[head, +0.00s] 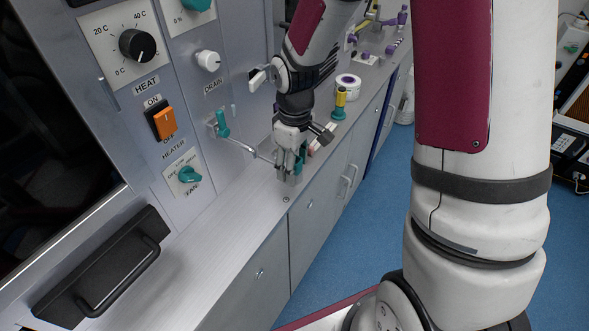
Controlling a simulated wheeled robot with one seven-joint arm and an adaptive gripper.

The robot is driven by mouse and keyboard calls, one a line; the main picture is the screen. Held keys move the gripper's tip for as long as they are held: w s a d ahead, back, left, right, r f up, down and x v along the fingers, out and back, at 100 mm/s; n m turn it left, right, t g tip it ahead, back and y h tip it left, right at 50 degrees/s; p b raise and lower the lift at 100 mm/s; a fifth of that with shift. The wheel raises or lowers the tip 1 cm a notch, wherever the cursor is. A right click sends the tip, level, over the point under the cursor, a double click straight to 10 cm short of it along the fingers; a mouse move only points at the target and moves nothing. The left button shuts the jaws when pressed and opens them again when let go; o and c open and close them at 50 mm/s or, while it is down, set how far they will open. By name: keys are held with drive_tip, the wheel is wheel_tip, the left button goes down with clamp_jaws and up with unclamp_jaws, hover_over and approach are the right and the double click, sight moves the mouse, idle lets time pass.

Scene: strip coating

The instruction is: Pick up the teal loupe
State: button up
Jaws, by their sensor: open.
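My gripper (289,174) points down over the narrow grey counter and is open. A small teal piece (302,158) shows right at its fingers, on their right side. It is probably the teal loupe, but the fingers hide most of it. I cannot tell whether it lies between the fingers or just behind them, or whether they touch it.
A panel with an orange switch (165,122), a black knob (137,45) and a teal tap (222,124) rises left of the counter (215,232). Behind my gripper stand a yellow and teal object (340,104) and a white roll (348,83). The near counter is clear.

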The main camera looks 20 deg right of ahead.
drive_tip(key=shift+c, duration=0.6)
clamp_jaws()
drive_tip(key=shift+r, duration=0.15)
drive_tip(key=shift+r, duration=0.6)
wheel_tip(320, 180, up, 2)
drive_tip(key=shift+r+p, duration=0.1)
drive_tip(key=shift+p, duration=0.2)
drive_tip(key=s+a, duration=0.3)
drive_tip(key=s, duration=0.4)
drive_tip(key=s+a+r, duration=0.1)
drive_tip(key=s+a, duration=0.2)
drive_tip(key=s, duration=0.4)
drive_tip(key=shift+s+a+r+p, duration=0.2)
drive_tip(key=shift+s+a+p, duration=0.1)
drive_tip(key=shift+p, duration=0.1)
